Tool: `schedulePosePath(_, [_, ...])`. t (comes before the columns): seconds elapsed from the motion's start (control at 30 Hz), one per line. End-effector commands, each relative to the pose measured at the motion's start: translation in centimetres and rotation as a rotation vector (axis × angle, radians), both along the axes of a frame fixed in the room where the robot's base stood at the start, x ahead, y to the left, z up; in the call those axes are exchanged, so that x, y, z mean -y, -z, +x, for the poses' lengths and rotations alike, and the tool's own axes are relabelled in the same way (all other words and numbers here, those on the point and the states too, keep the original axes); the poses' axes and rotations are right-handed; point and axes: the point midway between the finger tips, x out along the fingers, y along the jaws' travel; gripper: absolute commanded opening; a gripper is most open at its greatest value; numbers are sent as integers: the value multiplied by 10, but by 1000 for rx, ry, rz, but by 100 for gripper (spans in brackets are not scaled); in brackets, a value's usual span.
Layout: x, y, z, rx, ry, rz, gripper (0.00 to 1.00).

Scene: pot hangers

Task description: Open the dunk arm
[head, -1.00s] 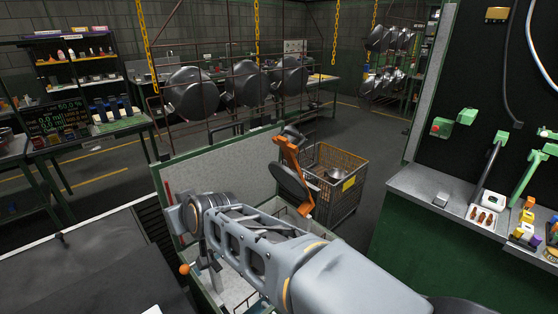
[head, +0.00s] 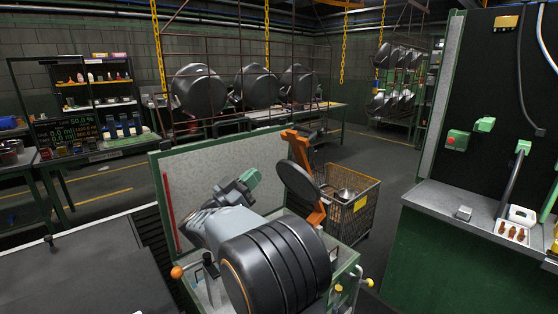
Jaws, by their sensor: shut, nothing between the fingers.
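The dunk arm looks to be the orange bar (head: 301,146) with a dark round plate (head: 299,181). It stands raised and tilted over the right side of the green-framed tank (head: 345,270). My gripper (head: 246,182), grey-green, is left of the plate, in front of the tank's pale back panel. It is shut and empty and looks apart from the orange bar, though depth is hard to judge. My own thick dark arm joint hides much of the tank's inside and the lower end of the bar.
A lever with an orange knob (head: 177,272) is at the tank's left and a yellow knob (head: 368,283) at its right. A wire basket cart (head: 358,222) stands behind. Pots (head: 200,90) hang on a rack. A green workbench (head: 440,250) is at right.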

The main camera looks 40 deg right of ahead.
Motion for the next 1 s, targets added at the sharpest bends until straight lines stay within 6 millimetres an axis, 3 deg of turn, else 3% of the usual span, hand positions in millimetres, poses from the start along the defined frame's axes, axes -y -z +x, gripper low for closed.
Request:
schedulePosePath(0.17, [18, -9, -3, 1, 23, -3, 0])
schedulePosePath(0.7, [103, -50, -2, 0, 19, -3, 0])
schedulePosePath(1.0, [122, -59, -1, 1, 15, -4, 0])
